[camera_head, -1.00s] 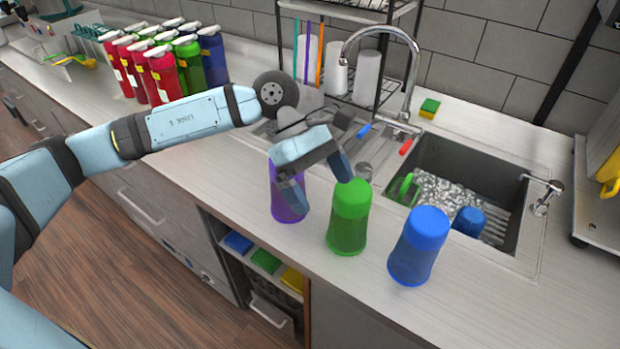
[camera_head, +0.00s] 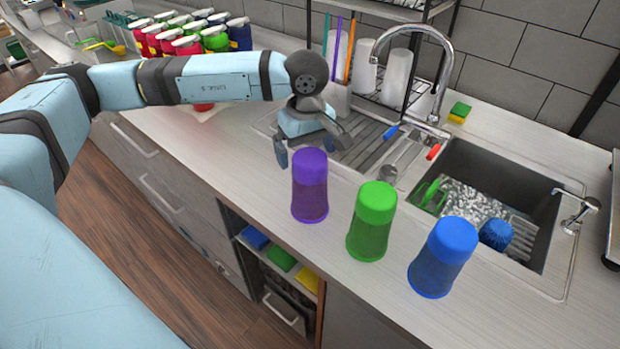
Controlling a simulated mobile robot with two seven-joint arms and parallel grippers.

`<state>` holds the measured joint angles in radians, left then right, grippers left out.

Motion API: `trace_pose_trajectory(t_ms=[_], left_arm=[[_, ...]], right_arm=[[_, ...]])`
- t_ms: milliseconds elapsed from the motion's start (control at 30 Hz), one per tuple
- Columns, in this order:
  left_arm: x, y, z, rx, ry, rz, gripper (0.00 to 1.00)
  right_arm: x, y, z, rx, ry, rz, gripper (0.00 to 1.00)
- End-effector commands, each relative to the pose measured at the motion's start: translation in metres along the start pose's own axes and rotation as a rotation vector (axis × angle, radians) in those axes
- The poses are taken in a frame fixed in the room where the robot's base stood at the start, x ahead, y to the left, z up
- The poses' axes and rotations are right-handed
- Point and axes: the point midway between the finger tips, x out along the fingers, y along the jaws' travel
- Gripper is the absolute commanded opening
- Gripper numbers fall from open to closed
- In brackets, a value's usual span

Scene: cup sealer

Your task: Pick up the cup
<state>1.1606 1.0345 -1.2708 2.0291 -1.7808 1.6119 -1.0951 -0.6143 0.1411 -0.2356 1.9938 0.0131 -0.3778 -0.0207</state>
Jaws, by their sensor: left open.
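Three cups stand in a row on the counter: a purple cup (camera_head: 310,186), a green cup (camera_head: 371,221) and a blue cup (camera_head: 442,257). My right gripper is out of view.
A sink (camera_head: 491,200) with water, a green item and a blue item (camera_head: 496,234) lies to the right. A tall faucet (camera_head: 433,75) and a drying rack stand behind. Several red, green and blue bottles stand at the back left. The counter's front edge lies close before the cups.

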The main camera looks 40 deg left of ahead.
Motion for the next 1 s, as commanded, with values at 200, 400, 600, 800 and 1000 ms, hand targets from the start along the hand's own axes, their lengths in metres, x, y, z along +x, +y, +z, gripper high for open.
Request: trace_pose_trajectory(t_ms=[200,400,600,800,1000], left_arm=[[0.018,0.002,0.004,0.001,-0.002,-0.002,1.0],[0.047,0.004,0.006,-0.001,-0.002,-0.001,1.0],[0.055,0.004,0.006,-0.001,-0.001,0.002,1.0],[0.055,0.004,0.006,-0.001,-0.001,0.001,0.82],[0.055,0.004,0.006,-0.001,-0.001,0.002,0.53]], right_arm=[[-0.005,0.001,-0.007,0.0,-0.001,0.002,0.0],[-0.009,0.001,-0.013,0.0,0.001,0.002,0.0],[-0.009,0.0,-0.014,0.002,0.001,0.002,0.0],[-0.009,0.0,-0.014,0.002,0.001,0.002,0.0],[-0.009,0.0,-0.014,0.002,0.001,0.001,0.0]])
